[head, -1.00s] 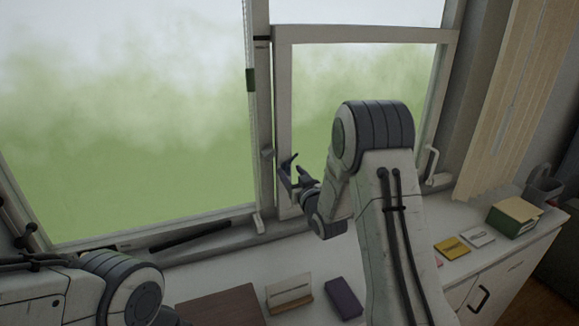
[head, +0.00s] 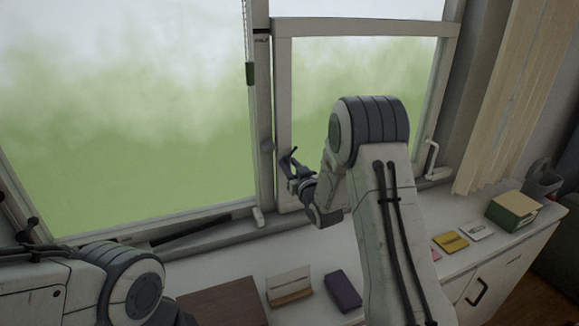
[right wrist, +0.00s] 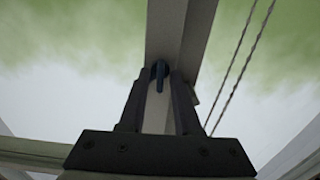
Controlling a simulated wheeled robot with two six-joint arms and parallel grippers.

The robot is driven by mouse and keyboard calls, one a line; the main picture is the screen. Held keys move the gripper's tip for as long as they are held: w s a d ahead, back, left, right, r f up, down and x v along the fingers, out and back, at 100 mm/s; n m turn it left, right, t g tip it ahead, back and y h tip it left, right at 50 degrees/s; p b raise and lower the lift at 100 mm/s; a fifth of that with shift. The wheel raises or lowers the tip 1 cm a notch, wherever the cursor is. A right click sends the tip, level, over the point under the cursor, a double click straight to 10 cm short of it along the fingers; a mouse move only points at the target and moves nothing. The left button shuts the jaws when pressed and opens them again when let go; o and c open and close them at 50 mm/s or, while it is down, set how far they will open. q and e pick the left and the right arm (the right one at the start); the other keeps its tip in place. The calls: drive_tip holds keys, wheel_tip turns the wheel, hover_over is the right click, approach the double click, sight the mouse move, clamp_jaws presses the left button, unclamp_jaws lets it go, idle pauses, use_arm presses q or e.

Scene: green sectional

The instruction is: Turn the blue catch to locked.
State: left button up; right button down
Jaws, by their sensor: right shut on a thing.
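The blue catch (right wrist: 160,74) is on the pale window frame post (right wrist: 168,35) in the right wrist view. Its dark blue lever lies between the two dark fingers of my right gripper (right wrist: 158,82), which are shut on it. In the head view my right gripper (head: 290,164) is at the left upright of the smaller window sash (head: 284,120), and the catch cannot be made out there.
On the white counter are a brown board (head: 222,303), a card in a holder (head: 289,284), a purple box (head: 343,291), a yellow item (head: 450,242) and a green box (head: 513,211). A white handle (head: 431,160) is on the sash's right side. A cord with a dark end (head: 249,72) hangs left of the post.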

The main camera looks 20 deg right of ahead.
drive_tip(key=shift+f+n+b, duration=0.1)
drive_tip(key=shift+n+b, duration=0.3)
drive_tip(key=shift+b, duration=0.3)
drive_tip(key=shift+a+n+b, duration=0.15)
drive_tip(key=shift+n+b, duration=4.15)
drive_tip(key=shift+b, duration=2)
drive_tip(key=shift+a+n+b, duration=0.1)
drive_tip(key=shift+n+b, duration=4.2)
drive_tip(key=shift+b, duration=2)
drive_tip(key=c, duration=0.6)
unclamp_jaws()
drive_tip(key=shift+c, duration=0.2)
